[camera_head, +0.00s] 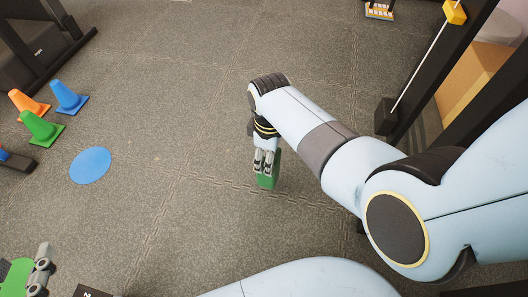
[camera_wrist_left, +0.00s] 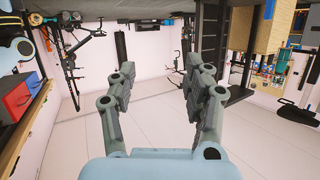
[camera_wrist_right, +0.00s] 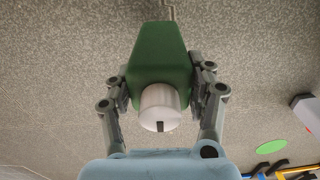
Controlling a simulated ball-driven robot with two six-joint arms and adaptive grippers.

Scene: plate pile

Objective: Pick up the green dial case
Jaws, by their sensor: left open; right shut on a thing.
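The green dial case (camera_wrist_right: 162,50) is a green block with a white round dial (camera_wrist_right: 160,107) on the face towards the wrist. In the right wrist view it sits between both fingers of my right gripper (camera_wrist_right: 160,92), which is shut on it. In the head view the case (camera_head: 266,183) hangs below the right gripper (camera_head: 265,165), mostly hidden by the fingers. I cannot tell whether it touches the floor.
Orange, blue and green cones (camera_head: 42,127) and a blue disc (camera_head: 90,165) are on the floor at left. A black frame (camera_head: 388,117) and a cardboard box (camera_head: 470,80) stand at right. The middle floor is clear.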

